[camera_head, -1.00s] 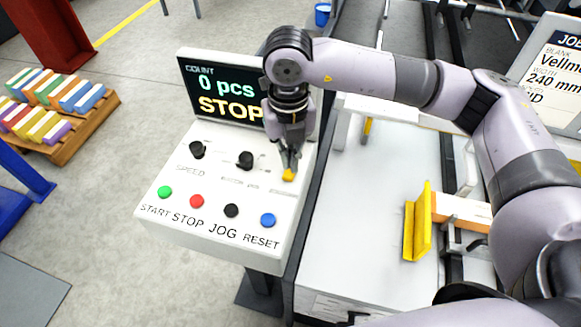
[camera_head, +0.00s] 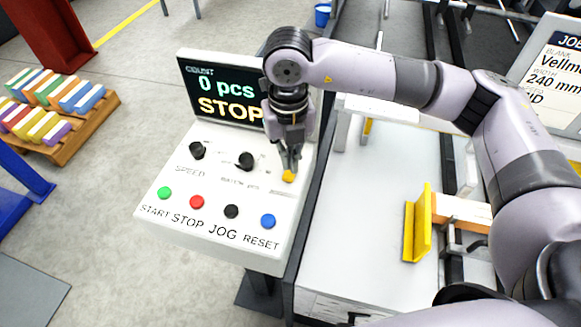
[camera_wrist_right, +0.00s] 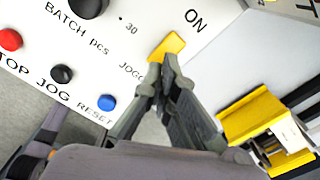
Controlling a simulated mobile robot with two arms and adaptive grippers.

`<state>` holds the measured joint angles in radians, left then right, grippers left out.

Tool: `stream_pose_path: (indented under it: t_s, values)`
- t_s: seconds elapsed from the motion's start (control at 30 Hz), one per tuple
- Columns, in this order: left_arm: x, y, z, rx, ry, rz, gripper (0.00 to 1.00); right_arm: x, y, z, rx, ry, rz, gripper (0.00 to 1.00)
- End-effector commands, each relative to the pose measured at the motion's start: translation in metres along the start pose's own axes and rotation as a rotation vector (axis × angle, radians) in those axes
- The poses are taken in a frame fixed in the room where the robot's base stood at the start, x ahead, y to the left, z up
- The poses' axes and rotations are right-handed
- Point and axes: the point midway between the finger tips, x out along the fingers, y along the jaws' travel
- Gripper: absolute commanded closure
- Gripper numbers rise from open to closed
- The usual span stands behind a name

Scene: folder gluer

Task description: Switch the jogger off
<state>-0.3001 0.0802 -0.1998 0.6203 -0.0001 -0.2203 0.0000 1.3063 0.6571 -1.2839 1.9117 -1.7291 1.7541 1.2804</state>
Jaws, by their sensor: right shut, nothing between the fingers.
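The jogger switch is a yellow lever (camera_head: 288,175) at the right edge of the white control panel (camera_head: 160,225). In the right wrist view the yellow lever (camera_wrist_right: 167,47) lies between the "JOGG" lettering, partly covered, and the word "ON". My right gripper (camera_head: 291,166) is over the panel with its fingers pointing down at the lever. In the right wrist view my right gripper (camera_wrist_right: 163,70) is shut and empty, its tips at the lever's near edge. I cannot tell whether they touch. My left gripper is not in view.
Two black knobs (camera_head: 245,160) and the green, red, black and blue (camera_head: 268,221) buttons sit close by on the panel. The display (camera_head: 222,92) reads "0 pcs STOP". A yellow guide (camera_head: 418,225) stands on the white machine bed (camera_head: 370,230) to the right.

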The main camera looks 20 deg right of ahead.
Motion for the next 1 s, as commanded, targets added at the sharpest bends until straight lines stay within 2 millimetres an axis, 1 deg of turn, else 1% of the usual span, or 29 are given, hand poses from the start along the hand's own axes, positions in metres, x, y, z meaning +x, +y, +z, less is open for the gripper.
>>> stream_pose_path:
  t_s: [1.0]
  values:
    - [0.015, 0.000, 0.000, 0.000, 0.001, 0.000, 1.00, 0.015, 0.000, 0.000, 0.000, 0.000, 0.000, 1.00]
